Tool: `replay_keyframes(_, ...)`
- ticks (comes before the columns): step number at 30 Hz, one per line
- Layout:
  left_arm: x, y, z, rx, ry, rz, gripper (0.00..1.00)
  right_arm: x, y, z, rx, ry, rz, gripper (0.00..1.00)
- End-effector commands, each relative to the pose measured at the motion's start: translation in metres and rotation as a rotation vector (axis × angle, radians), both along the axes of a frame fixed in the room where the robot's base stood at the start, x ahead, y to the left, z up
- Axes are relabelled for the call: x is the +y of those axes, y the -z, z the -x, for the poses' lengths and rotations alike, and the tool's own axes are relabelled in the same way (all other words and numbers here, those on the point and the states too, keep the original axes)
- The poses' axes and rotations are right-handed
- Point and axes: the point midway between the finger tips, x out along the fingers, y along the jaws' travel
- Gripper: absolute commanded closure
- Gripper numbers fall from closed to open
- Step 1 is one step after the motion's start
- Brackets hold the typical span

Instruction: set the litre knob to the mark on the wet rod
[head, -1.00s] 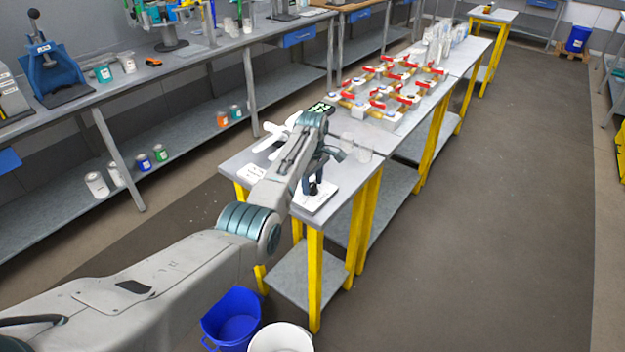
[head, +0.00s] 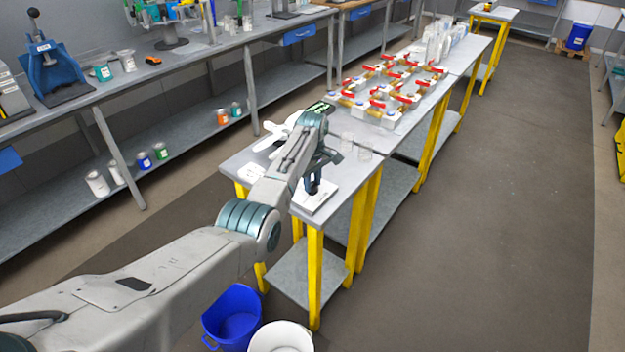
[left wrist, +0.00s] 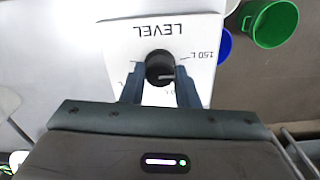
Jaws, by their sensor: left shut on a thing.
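The litre knob (left wrist: 160,67) is round and black, with a pale pointer line on its lower right in the left wrist view. It sits on a white panel (left wrist: 118,40) that reads "LEVEL" upside down, with a "150 L" mark right of the knob. My left gripper (left wrist: 159,88) is shut on the knob, one blue-grey finger on each side. In the head view the left gripper (head: 314,172) reaches down to the white panel (head: 312,203) at the table's near end. I cannot make out a wet rod or its mark. My right gripper is out of view.
Clear beakers (head: 364,151) stand just right of the gripper. A paper card (head: 250,172) lies on the table's left edge. Red-handled valves (head: 385,100) fill the table behind. A blue bucket (head: 232,315) and a white bucket (head: 282,338) stand on the floor below.

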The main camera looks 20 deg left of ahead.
Motion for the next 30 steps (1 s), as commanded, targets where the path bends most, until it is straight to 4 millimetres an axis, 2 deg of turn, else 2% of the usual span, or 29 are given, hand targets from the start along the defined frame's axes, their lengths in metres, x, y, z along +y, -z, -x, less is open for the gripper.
replay_keyframes(12, 0.0, -0.004, -0.001, -0.003, 0.381, 0.001, 0.95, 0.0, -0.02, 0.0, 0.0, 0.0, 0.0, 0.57)
replay_keyframes(30, 0.0, -0.004, -0.002, -0.006, 0.936, -0.001, 0.95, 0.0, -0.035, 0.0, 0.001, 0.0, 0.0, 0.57)
